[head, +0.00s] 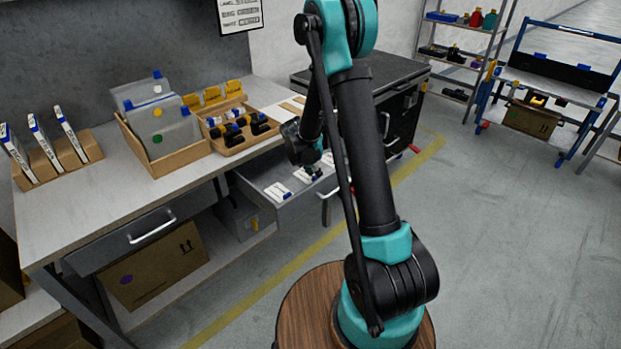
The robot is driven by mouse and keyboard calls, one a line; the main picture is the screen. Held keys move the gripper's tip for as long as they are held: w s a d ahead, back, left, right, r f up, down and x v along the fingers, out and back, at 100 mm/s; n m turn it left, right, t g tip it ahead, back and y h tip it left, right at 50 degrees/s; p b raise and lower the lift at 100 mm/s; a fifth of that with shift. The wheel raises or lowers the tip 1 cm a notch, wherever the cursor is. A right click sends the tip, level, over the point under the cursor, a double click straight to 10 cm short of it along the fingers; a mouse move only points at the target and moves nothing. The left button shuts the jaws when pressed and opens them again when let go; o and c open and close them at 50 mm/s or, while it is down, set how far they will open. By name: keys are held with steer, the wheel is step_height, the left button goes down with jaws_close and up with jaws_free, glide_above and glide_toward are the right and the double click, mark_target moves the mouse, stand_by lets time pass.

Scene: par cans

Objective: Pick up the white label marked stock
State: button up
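Several small white labels (278,191) lie in an open grey drawer (262,214) under the workbench. Their print is too small to read, so I cannot tell which one is marked stock. My gripper (315,174) points down over the drawer, close to the labels in its middle. It is small and dark here. I cannot tell whether its fingers are open or shut, or whether they touch a label. My arm hides the right end of the drawer.
On the bench (85,215) stand a wooden divider box (170,164) with clear pouches, a tray (236,148) of dark rolls, and a rack (60,165) of upright white items. A dark cabinet (400,120) stands right of the drawer. The floor to the right is clear.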

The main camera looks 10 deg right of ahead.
steer(key=shift+w+d+f, duration=0.1)
steer(key=shift+d+f, duration=0.05)
steer(key=shift+f, duration=0.2)
jaws_close()
steer(key=shift+r, duration=0.15)
